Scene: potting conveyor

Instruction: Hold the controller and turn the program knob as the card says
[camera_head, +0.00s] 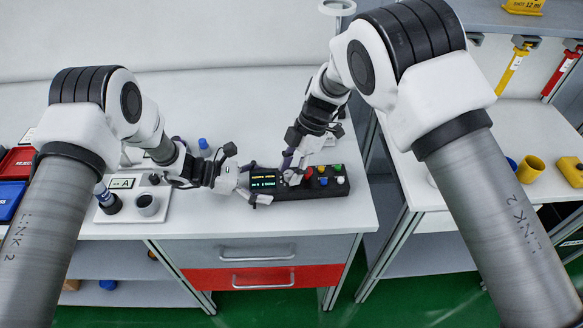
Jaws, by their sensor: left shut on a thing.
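The controller (318,190) is a long black box on the white bench, with a small lit screen (264,180) and several coloured buttons to its right. My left gripper (247,187) is shut on its left end, beside the screen. My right gripper (292,170) points down at the controller between the screen and the red button. Its fingers hide the program knob, and I cannot tell whether they are open or shut. A small card marked A (122,183) stands at the left; I cannot tell whether it is the program card.
A white tray (108,217) with a grey cup (147,204) and a dark, blue-topped item is at the left. Red (17,161) and blue bins lie beyond it. A blue-capped item (203,144) stands behind my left gripper. A gap separates the right bench, with yellow cups (530,169).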

